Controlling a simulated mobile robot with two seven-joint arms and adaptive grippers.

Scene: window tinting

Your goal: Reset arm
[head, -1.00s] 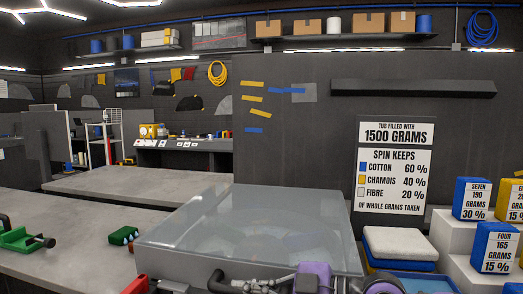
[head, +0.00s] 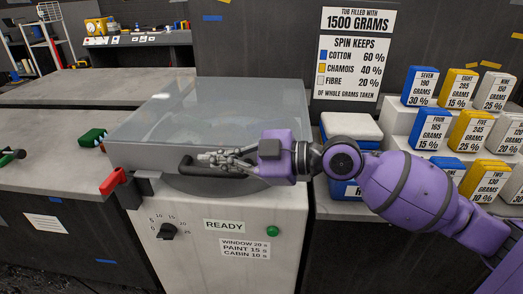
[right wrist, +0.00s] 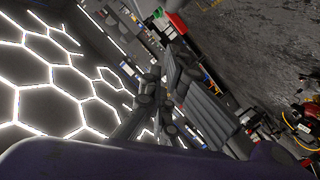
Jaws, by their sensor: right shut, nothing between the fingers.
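My right gripper (head: 212,158) is shut and empty. Its purple arm comes in from the right and reaches left across the front of the spin machine (head: 275,215). The gripper is in front of the machine's grey see-through lid (head: 190,105), which is down, by the dark handle (head: 190,168) at the lid's front edge. I cannot tell if the fingers touch the handle. In the right wrist view the dark fingers (right wrist: 150,95) show with nothing between them. My left gripper is not in view.
The machine has a red lever (head: 113,181), a dial (head: 167,231) and a READY label (head: 225,225). Numbered blue, yellow and white blocks stand on white steps (head: 398,120) at right. A green tool (head: 92,137) lies on the grey bench (head: 50,120) at left.

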